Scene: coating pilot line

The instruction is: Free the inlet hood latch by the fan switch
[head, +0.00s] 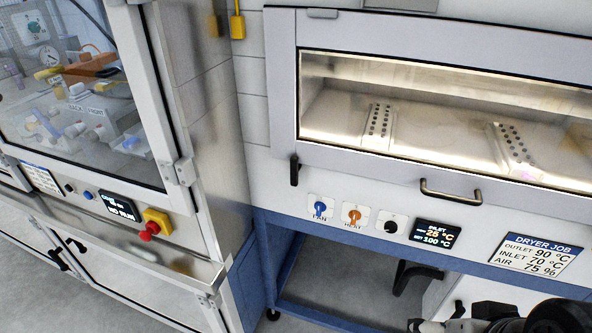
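The inlet hood (400,168) is a pale grey cover with a long window, and it looks shut. Its latch (294,171) is a small black lever standing vertical at the hood's lower left corner. The fan switch (320,209), a blue knob labelled FAN, is on the panel below and slightly right of the latch. Dark parts of my arm and gripper (438,318) show at the bottom right, cut off by the picture's edge. They are well below and right of the latch and apart from it. Whether the fingers are open or shut is unclear.
An orange heat switch (355,216), a black knob (391,226) and a display (435,235) continue along the panel. A glazed cabinet with a red stop button (149,231) stands at left, a gap away.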

